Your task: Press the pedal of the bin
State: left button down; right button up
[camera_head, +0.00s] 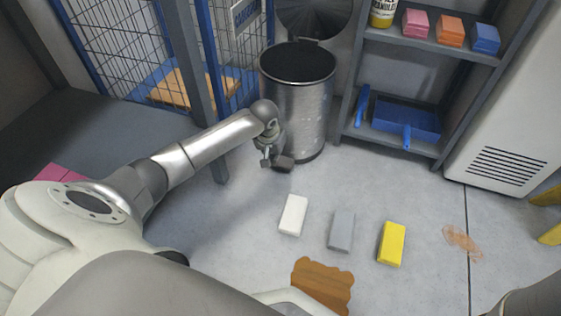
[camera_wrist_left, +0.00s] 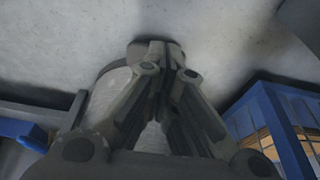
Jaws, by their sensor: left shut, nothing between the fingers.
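The bin (camera_head: 303,112) is a metal cylinder standing on the floor at the upper middle of the head view. Its round lid (camera_head: 314,14) stands raised behind the rim, and the dark inside shows. The pedal (camera_head: 284,164) is a small dark block low at the bin's front. My left gripper (camera_head: 267,161) is shut and empty, pointing down right at the pedal, and seems to touch it or be very close. In the left wrist view the shut fingertips (camera_wrist_left: 168,50) overlap a dark shape that looks like the pedal; contact cannot be told for sure. My right gripper is out of view.
A white block (camera_head: 293,215), a grey block (camera_head: 341,230) and a yellow block (camera_head: 391,243) lie on the floor, near a brown patch (camera_head: 322,284). A shelf (camera_head: 394,143) stands right of the bin, a blue-framed wire cage (camera_head: 120,45) left.

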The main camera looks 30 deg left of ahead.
pick_arm(q)
jog(key=shift+v, duration=0.95)
jog(key=shift+d, duration=0.1)
